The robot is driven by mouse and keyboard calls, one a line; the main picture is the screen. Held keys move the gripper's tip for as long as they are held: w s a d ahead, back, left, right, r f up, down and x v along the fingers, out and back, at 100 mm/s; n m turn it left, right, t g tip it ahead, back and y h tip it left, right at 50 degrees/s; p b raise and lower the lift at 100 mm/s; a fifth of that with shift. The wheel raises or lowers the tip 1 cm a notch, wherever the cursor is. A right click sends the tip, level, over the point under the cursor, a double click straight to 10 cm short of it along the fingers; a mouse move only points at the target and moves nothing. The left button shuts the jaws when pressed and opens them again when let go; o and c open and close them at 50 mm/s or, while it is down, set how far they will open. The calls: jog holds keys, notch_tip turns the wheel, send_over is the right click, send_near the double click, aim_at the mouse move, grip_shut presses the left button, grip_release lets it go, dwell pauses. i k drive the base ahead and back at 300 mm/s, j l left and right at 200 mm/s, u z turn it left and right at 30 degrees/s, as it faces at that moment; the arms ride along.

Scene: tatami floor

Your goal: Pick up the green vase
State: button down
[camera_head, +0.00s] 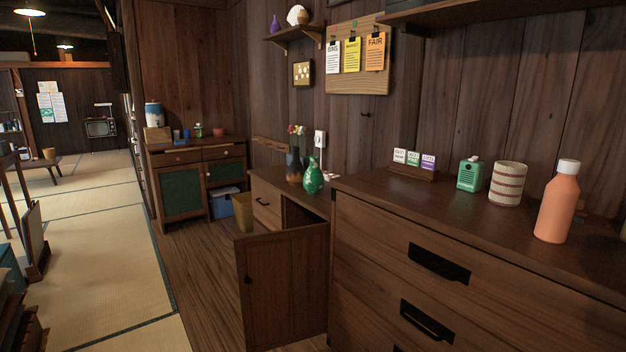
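The green vase (313,178) stands upright on the lower cabinet (268,178) in the middle of the view. It has a rounded body, a narrow neck and small light marks. A dark vase with flowers (294,168) stands close to its left. The taller drawer chest on the right begins just beside it. My gripper does not show in this view.
An open cabinet door (284,290) juts out below the vase. The drawer chest (440,215) holds an orange bottle (557,208), a striped cup (507,184), a green box (470,174) and small cards (414,160). Tatami floor (105,245) at left is partly clear.

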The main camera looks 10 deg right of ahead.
aim_at(314, 179)
jog(key=i, duration=0.8)
jog(key=i+j, duration=0.1)
jog(key=i, duration=0.7)
jog(key=i+z, duration=0.1)
jog(key=i, duration=0.7)
jog(key=i+j, duration=0.2)
jog(key=i, duration=0.6)
